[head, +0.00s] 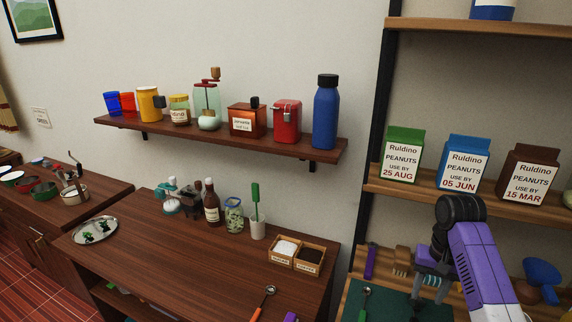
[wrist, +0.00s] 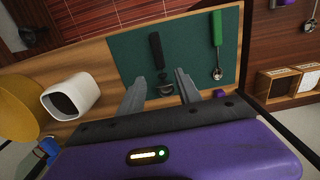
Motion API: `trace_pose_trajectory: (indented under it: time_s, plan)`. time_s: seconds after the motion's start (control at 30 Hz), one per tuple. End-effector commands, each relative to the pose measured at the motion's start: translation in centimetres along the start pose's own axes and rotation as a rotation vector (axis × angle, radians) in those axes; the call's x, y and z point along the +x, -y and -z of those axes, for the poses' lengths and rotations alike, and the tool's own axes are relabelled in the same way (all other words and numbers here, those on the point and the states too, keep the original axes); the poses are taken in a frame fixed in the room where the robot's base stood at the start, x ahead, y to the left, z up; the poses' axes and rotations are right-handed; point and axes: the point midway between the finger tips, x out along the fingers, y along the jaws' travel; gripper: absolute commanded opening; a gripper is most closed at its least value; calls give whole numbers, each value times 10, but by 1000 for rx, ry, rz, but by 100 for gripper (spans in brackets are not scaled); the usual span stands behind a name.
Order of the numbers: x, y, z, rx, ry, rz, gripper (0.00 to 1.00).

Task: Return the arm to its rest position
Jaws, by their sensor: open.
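My gripper (head: 430,284) is at the lower right of the head view, on my purple arm. It is above the green mat (head: 396,312) on the lower wooden shelf. In the wrist view its two grey fingers (wrist: 161,88) are spread apart with nothing held between them. Beyond the fingers, the green mat (wrist: 185,42) carries a black-handled utensil (wrist: 156,50) and a green-handled spoon (wrist: 216,40). The utensil's lower end is close to the fingertips in the picture; I cannot tell the distance between them.
Peanut cartons (head: 463,160) stand on the shelf behind my arm; a dark upright (head: 375,110) is to its left. A blue object (head: 541,276) is at the right. A white container (wrist: 70,97) shows left of the fingers. The wooden counter (head: 160,250) has clear room.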

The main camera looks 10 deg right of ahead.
Motion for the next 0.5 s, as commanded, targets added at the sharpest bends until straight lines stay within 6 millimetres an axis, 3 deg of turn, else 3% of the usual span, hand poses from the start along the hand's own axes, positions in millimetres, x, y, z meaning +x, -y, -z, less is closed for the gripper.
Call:
trace_pose_trajectory:
  time_s: [0.17,0.3,0.4,0.5]
  plan:
    - [-6,10,32,-30,-138,37,41]
    - [-34,26,78,-66,-384,96,41]
    - [-38,41,93,-91,-540,147,41]
    - [-36,61,95,-117,-692,202,41]
